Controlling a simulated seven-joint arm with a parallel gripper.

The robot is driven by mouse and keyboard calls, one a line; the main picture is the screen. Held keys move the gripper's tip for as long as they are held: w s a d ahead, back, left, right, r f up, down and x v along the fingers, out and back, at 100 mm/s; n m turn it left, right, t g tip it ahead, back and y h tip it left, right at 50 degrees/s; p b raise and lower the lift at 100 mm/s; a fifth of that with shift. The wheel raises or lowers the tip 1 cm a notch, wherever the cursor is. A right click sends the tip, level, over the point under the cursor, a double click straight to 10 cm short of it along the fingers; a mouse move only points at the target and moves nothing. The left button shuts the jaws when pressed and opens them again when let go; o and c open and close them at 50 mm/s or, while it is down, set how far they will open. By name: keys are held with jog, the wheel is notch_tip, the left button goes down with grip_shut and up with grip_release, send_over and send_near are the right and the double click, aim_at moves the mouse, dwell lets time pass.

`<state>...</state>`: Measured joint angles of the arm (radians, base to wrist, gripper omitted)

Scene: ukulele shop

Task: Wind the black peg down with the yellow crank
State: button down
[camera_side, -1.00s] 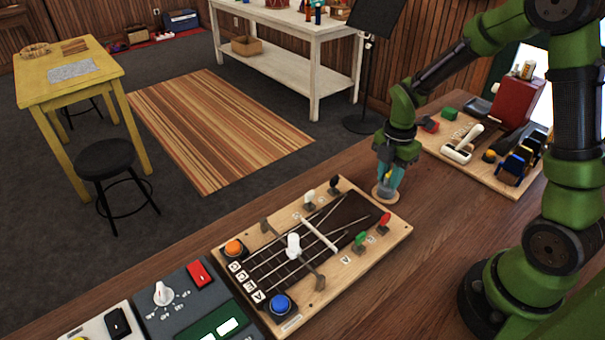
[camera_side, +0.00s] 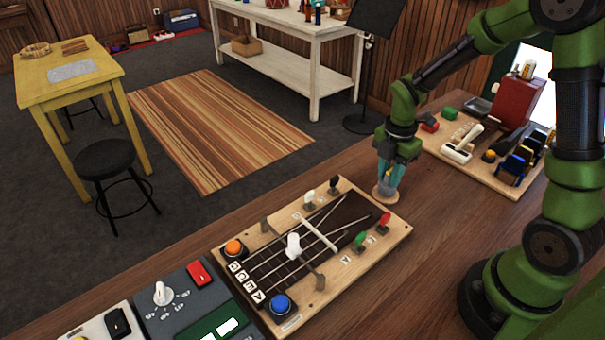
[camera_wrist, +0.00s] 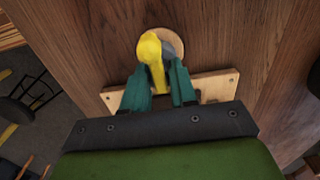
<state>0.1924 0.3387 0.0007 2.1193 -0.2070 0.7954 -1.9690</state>
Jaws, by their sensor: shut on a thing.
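The black peg (camera_side: 334,184) stands at the far edge of the wooden string board (camera_side: 318,288), beside the white peg (camera_side: 309,197). The green peg (camera_side: 360,238) and red peg (camera_side: 385,220) stand on the opposite edge. My gripper (camera_side: 388,178) points down over a small round wooden stand (camera_side: 384,198), just right of the board. In the wrist view my gripper (camera_wrist: 159,78) has its teal fingers shut on the yellow crank (camera_wrist: 150,50). A grey part (camera_wrist: 172,44) shows beside the crank over the stand. I cannot tell whether the crank still touches the stand.
A white post (camera_side: 293,246) rises from the middle of the board, between the orange button (camera_side: 234,248) and blue button (camera_side: 280,304). A grey control box (camera_side: 185,305) lies left of it. A tool tray (camera_side: 470,165) sits at the right. Bare table lies right of the board.

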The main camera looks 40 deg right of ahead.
jog(key=shift+r, duration=4.15)
jog(key=shift+a, duration=0.2)
jog(key=w+a+n, duration=0.1)
jog(key=w+a, duration=0.3)
jog(key=a, duration=0.2)
send_near(334, 177)
jog(key=shift+f+m, duration=0.4)
jog(key=shift+f, duration=1.4)
jog(key=shift+f, duration=1.2)
